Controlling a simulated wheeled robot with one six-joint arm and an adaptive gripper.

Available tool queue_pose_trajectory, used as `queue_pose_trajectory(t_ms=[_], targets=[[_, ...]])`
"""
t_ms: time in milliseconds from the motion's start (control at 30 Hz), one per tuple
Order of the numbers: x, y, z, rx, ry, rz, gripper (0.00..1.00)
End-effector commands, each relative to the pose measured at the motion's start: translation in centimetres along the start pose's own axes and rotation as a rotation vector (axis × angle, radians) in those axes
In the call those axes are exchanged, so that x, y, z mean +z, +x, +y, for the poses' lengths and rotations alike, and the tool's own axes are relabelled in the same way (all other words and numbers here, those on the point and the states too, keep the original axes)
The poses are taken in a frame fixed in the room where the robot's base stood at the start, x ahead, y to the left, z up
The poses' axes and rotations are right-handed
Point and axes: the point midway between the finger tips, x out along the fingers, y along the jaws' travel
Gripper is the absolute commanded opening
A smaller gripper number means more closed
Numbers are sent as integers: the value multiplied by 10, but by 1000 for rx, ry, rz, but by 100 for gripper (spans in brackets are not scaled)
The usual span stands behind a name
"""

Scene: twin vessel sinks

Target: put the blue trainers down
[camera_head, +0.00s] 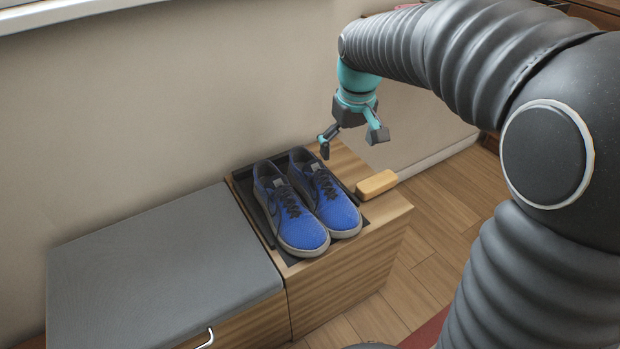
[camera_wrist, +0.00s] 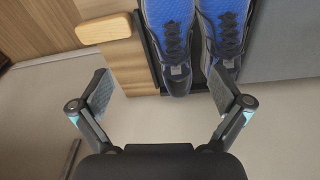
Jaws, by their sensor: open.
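The blue trainers (camera_head: 307,203) stand side by side, upright, on a dark tray (camera_head: 243,191) on top of a wooden cabinet. Their toes point to the lower right in the head view and their heels are near the wall. In the wrist view the trainers (camera_wrist: 194,40) show at the top, heels towards my gripper. My gripper (camera_head: 350,144) is open and empty, above and behind the heels near the wall. In the wrist view its two fingers (camera_wrist: 170,97) are spread wide, with nothing held between them.
A yellow-tan block (camera_head: 376,185) lies on the wooden cabinet (camera_head: 345,275), right of the tray; it also shows in the wrist view (camera_wrist: 103,28). A grey cushioned bench (camera_head: 160,270) adjoins the cabinet on the left. The wall is close behind. Wooden floor (camera_head: 440,220) lies clear to the right.

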Motion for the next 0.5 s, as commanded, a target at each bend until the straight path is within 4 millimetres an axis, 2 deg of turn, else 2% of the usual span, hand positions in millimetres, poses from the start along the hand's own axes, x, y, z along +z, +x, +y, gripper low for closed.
queue_pose_trajectory(t_ms=[33,200,333,500], targets=[[-17,8,-4,-8,-28,-26,100],[-54,32,-14,-26,-101,-80,100],[-69,45,-18,-34,-133,-104,100],[-75,58,-21,-38,-149,-116,100]])
